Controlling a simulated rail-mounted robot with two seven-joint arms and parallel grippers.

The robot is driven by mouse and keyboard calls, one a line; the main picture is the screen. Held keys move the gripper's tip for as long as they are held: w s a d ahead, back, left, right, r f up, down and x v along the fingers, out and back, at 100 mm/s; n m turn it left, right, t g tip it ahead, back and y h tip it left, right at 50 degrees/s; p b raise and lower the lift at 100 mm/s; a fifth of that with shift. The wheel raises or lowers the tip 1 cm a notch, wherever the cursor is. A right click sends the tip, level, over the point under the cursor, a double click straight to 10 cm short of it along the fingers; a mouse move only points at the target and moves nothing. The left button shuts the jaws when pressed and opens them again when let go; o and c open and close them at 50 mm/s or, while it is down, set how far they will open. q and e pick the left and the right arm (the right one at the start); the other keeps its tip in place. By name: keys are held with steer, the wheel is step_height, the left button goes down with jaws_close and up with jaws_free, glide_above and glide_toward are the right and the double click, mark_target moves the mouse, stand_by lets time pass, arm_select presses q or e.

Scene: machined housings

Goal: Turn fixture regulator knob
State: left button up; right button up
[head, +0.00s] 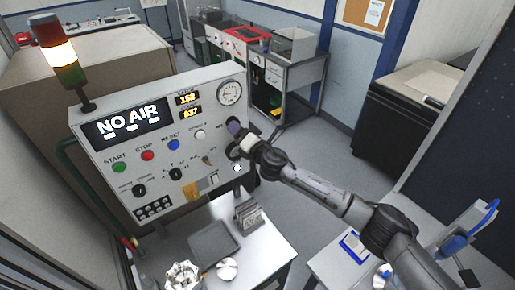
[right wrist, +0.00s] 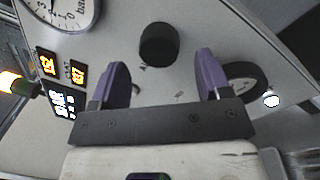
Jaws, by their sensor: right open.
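The control panel (head: 150,140) carries a black round regulator knob (right wrist: 158,44), seen clearly in the right wrist view. In the head view my right gripper (head: 235,130) is at the panel's right edge, below the gauge, and covers much of that area. In the right wrist view my right gripper (right wrist: 160,62) is open, with its two purple fingers apart. The knob appears beyond the fingertips, between them across the picture; no contact shows. My left gripper is in neither view.
A round gauge (head: 229,92) sits above my gripper on the panel. A larger black round part (right wrist: 243,80) is beside the right finger in the wrist view. The display (head: 127,122) reads NO AIR.

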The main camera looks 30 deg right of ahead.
steer(key=b+v, duration=0.2)
steer(key=v, duration=0.9)
steer(key=shift+w, duration=0.1)
